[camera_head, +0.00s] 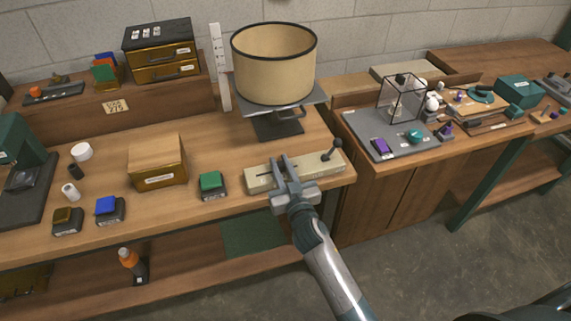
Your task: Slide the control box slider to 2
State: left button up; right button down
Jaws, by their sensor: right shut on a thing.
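The control box (323,165) is a long beige box near the front right edge of the wooden workbench. A dark slot runs along its top, and a dark ball-topped lever stands at its right end. My right gripper (287,166) reaches in from the front, its fingers down on the middle of the box top. It is shut on what seems to be the slider knob, which the fingers hide. The scale marks on the box are too small to read. My left gripper is not in view.
A grey mat (363,135) with small parts is on the right bench.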

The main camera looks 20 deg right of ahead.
jog(key=c, duration=1.6)
grip_release()
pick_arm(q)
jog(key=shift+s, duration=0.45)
pick_arm(e)
jog(key=shift+s, duration=0.1)
